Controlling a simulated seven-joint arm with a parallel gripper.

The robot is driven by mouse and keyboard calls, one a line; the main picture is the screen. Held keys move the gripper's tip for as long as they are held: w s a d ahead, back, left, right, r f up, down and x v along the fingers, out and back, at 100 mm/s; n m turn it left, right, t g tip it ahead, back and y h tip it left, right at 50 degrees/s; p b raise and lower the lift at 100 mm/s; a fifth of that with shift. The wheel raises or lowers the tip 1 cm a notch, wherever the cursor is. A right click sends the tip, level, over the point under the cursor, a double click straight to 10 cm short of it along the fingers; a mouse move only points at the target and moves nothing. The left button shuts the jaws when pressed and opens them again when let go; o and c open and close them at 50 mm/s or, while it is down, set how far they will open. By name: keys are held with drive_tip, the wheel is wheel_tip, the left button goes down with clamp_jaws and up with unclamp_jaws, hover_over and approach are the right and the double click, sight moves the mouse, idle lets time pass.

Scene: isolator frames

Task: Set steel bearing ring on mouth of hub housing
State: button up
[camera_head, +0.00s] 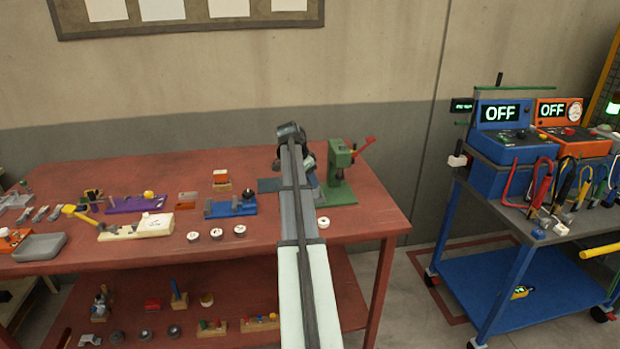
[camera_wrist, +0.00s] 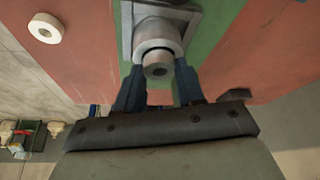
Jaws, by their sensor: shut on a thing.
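My gripper (camera_wrist: 160,72) shows in the wrist view, its two dark blue fingers either side of a small round grey steel piece, which I take to be the steel bearing ring (camera_wrist: 157,60). The ring shows a dark hole. Directly behind it in that view is a pale grey cylinder, apparently the hub housing (camera_wrist: 159,34), on a square grey plate over a green base. The ring overlaps the housing's mouth in this view; I cannot tell whether they touch. In the head view my own arm hides the ring, housing and fingertips.
A green press (camera_head: 340,158) with a red lever stands close right of my arm. A loose pale ring (camera_head: 323,222) lies on the red table (camera_head: 270,240); one also shows in the wrist view (camera_wrist: 45,28). A blue fixture (camera_head: 230,207) and several pale round parts are left.

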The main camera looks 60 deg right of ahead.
drive_tip(key=shift+f, duration=0.2)
drive_tip(key=o, duration=1.2)
drive_tip(key=shift+c, duration=0.2)
drive_tip(key=v, duration=1.3)
drive_tip(key=shift+r, duration=0.35)
drive_tip(key=shift+a, duration=0.15)
